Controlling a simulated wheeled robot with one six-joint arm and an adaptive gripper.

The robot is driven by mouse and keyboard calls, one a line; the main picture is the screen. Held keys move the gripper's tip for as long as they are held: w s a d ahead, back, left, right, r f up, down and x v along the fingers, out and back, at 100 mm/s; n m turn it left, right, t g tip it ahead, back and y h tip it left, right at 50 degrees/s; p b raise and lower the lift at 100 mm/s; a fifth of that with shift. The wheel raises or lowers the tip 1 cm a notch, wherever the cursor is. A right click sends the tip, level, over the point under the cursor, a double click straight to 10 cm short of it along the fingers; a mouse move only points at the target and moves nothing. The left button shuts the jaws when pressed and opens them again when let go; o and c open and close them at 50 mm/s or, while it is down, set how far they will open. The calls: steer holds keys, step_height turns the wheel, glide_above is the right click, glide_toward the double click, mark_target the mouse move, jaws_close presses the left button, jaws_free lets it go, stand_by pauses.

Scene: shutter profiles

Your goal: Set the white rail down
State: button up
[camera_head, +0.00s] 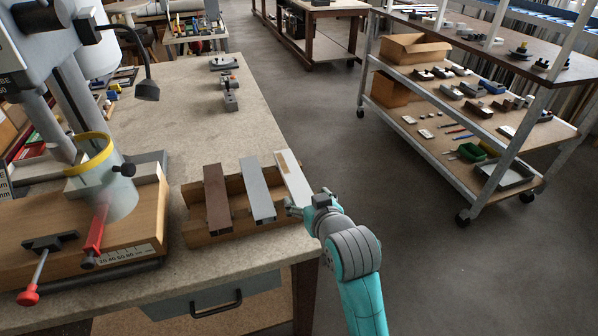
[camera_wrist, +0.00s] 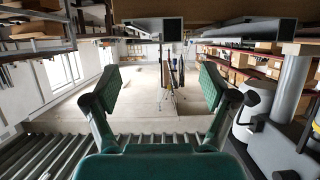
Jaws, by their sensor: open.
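The white rail (camera_head: 296,182) lies on the wooden holder (camera_head: 208,238), at the right end of a row of rails. It has a tan patch near its far end. My gripper (camera_head: 299,209) is at the near end of the white rail, close to it; I cannot tell in this view whether they touch. In the wrist view my gripper (camera_wrist: 160,88) has its two green-padded fingers wide apart, with nothing between the pads. Rail ends show along the top of that view, including a hollow end (camera_wrist: 155,29), beyond the fingers.
A grey rail (camera_head: 257,190) and a brown rail (camera_head: 217,199) lie left of the white one. A drill press (camera_head: 105,180) stands at the left of the workbench (camera_head: 190,120). A wheeled shelf cart (camera_head: 470,120) stands at the right, with open floor between.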

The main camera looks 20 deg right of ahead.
mark_target(297, 182)
steer(key=x, duration=0.9)
steer(key=shift+w+d, duration=0.25)
steer(key=shift+w, duration=0.15)
steer(key=shift+r, duration=0.1)
steer(key=c, duration=1.4)
steer(key=shift+r, duration=0.1)
